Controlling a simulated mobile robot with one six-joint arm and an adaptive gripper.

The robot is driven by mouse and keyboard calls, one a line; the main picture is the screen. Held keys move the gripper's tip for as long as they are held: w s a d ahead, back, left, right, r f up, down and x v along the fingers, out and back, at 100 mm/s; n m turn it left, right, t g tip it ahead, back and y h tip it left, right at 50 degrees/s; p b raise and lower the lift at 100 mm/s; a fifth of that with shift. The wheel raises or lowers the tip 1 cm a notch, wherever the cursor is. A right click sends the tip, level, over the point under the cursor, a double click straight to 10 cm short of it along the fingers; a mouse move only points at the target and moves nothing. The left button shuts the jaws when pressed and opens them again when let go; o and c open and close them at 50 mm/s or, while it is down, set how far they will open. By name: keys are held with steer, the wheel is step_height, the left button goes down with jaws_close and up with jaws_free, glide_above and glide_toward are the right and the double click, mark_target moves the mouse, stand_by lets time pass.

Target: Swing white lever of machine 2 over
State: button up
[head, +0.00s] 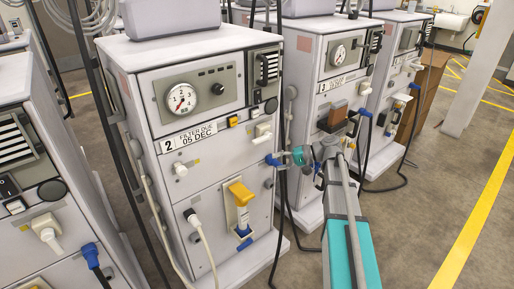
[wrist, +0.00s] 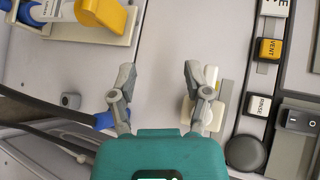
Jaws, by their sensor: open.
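Machine 2 (head: 200,120) stands left of centre in the head view, a white cabinet with a "2" label and a round gauge. Its white lever (head: 262,131) is at the right side of the front panel, below the black knob. In the wrist view the white lever (wrist: 213,115) is partly hidden behind the right finger. My gripper (head: 272,160) is in front of the machine's right edge, just below the lever. In the wrist view my gripper (wrist: 158,72) is open, with nothing between its fingertips. I cannot tell whether the right finger touches the lever.
A yellow handle (head: 240,193) and a white plug (head: 192,218) with its cable are lower on machine 2. The wrist view shows a yellow VENT button (wrist: 270,49) and a RINSE button (wrist: 259,107). More machines (head: 325,60) stand to the right; floor (head: 425,200) is clear there.

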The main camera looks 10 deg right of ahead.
mark_target(261, 142)
steer(key=w+d+r+t+y+b, duration=0.1)
steer(key=w+d+r+t+y, duration=0.1)
steer(key=d, duration=0.4)
step_height(261, 142, up, 2)
steer(key=shift+w+d+r+y+b, duration=0.1)
steer(key=shift+w+d+y+b, duration=0.2)
steer(key=shift+w+y, duration=0.65)
steer(key=shift+w+a, duration=0.1)
steer(key=shift+w, duration=0.05)
steer(key=x, duration=1.3)
steer(key=shift+w+a+f, duration=0.1)
steer(key=shift+a+f, duration=0.1)
steer(key=shift+a, duration=0.05)
steer(key=shift+c, duration=0.3)
jaws_close()
